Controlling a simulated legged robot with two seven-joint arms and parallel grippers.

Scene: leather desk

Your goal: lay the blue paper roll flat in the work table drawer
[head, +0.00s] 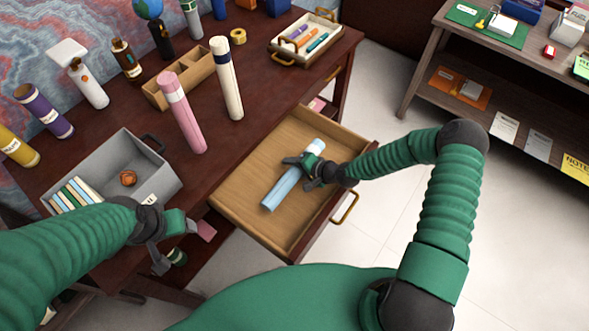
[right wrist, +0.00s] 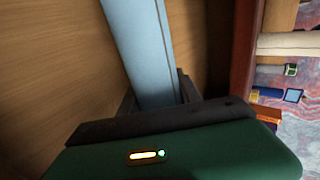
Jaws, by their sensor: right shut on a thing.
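The light blue paper roll (head: 282,190) lies lengthwise inside the open wooden drawer (head: 240,195), slanting from lower left to upper right. It looks flat on or very close to the drawer floor; any small gap is hard to tell. My right gripper (head: 306,167) is shut on the roll near its upper end. In the right wrist view the roll (right wrist: 143,45) runs up from between the dark fingers (right wrist: 160,95), with wood behind it. My left gripper (head: 174,244) is empty and open, in front of the table's edge near the grey bin.
The dark table (head: 225,140) holds a pink roll (head: 182,115), a cream roll (head: 226,80), a wooden divider box (head: 180,82), a grey bin (head: 150,170) and a white tray (head: 305,40). The drawer is otherwise empty. A shelf unit (head: 440,50) stands at the right.

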